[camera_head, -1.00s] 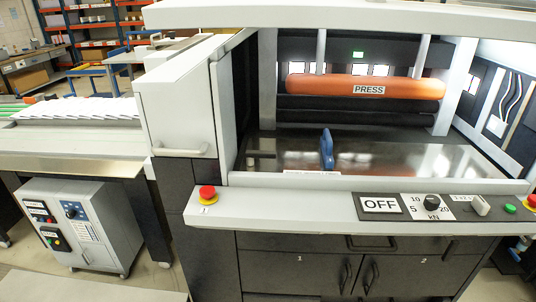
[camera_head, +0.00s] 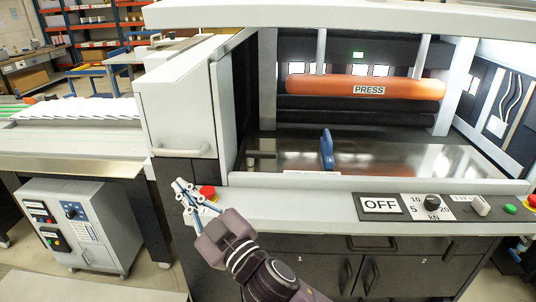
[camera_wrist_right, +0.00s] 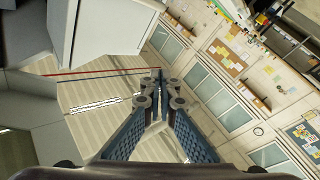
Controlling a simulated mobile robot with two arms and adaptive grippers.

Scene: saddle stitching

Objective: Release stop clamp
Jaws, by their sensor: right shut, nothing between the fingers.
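A blue upright clamp handle (camera_head: 326,150), which looks like the stop clamp, stands on the shiny press bed (camera_head: 400,158) below the orange bar marked PRESS (camera_head: 366,90). My right gripper (camera_head: 184,188) is in front of the machine's left front corner, by the red stop button (camera_head: 207,192), well to the left of and nearer than the blue handle. In the right wrist view its fingertips (camera_wrist_right: 155,80) are together with nothing between them. The blue handle is not seen in that view. My left gripper is not in view.
The control ledge carries an OFF sign (camera_head: 381,205), a black kN knob (camera_head: 432,200), a light-coloured lever (camera_head: 481,205) and a green button (camera_head: 510,209). The machine's side pillar and grey door (camera_head: 180,105) stand at the left. The press opening is clear around the handle.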

